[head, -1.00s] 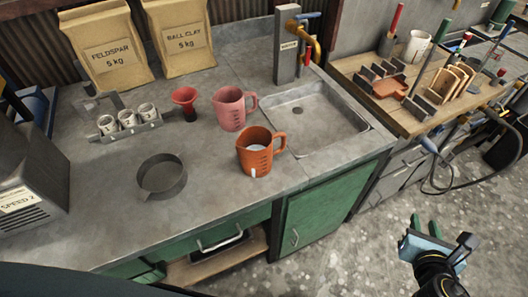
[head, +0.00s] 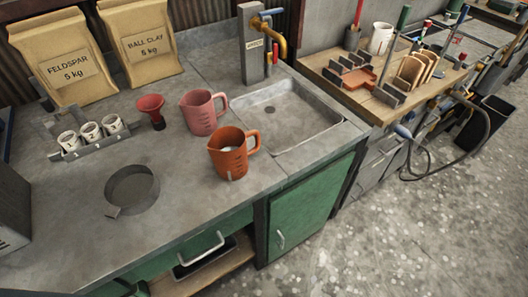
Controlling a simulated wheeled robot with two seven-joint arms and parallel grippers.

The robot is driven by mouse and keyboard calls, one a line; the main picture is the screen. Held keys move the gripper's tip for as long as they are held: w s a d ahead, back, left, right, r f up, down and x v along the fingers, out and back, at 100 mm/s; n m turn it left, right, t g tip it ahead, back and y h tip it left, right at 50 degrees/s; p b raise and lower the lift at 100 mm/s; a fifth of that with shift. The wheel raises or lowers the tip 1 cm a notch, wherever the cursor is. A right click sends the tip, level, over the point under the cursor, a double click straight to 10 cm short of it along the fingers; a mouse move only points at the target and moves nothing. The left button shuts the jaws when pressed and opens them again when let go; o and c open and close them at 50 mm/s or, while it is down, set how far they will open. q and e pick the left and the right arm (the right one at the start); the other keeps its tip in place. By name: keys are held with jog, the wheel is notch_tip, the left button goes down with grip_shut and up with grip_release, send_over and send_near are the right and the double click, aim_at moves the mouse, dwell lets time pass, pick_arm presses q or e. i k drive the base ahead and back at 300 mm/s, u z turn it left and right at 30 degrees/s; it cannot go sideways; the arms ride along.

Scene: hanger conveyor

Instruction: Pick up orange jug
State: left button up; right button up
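The orange jug (head: 230,155) stands upright on the grey counter (head: 195,190), left of the sink's front corner. Nothing is touching the orange jug's handle.
The sink (head: 295,115) with a tap (head: 277,40) lies to the right. The counter's front edge is clear near the jug.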

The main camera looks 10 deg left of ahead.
aim_at(227, 147)
jog(key=z, duration=1.45)
jog(key=i, duration=1.5)
jog(key=u, duration=2.95)
